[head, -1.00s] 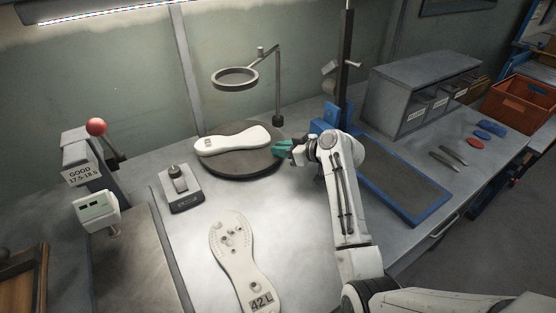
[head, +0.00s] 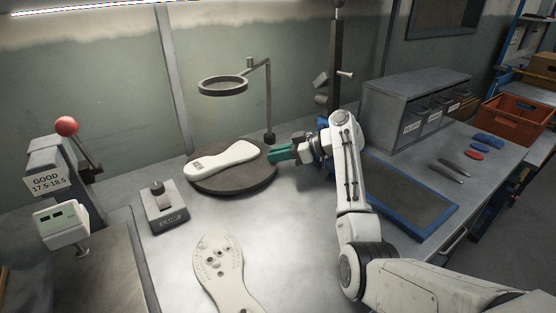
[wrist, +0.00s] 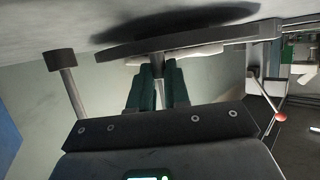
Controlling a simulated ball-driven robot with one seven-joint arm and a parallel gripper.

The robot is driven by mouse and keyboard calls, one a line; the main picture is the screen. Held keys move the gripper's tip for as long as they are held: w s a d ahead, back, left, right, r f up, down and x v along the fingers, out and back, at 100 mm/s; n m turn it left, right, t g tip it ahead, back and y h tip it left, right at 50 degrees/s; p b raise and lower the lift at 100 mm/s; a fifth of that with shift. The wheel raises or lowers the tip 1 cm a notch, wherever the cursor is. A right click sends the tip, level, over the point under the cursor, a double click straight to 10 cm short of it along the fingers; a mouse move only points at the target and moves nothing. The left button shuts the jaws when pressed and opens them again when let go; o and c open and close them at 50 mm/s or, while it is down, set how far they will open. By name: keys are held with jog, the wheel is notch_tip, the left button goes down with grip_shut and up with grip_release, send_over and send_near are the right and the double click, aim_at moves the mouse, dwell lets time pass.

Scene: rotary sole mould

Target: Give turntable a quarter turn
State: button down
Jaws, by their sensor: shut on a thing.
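The turntable (head: 232,182) is a dark round disc towards the back of the bench. A white shoe sole (head: 224,157) lies on it, its wider end pointing up and right. My gripper (head: 271,154) has green fingers and is at the disc's right rim, pointing left. The exact contact between the fingertips and the rim is hidden.
A ring on a stand (head: 223,86) rises behind the turntable. A sole plate (head: 221,262) lies in front. A blue-edged tray (head: 411,190) and grey drawer cabinet (head: 412,105) are right of my arm.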

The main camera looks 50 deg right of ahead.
jog(key=shift+f, duration=0.1)
dwell(0.3)
jog(key=c, duration=1.1)
grip_release()
jog(key=v, duration=1)
jog(key=shift+s+d+r, duration=0.2)
jog(key=shift+s+r, duration=0.05)
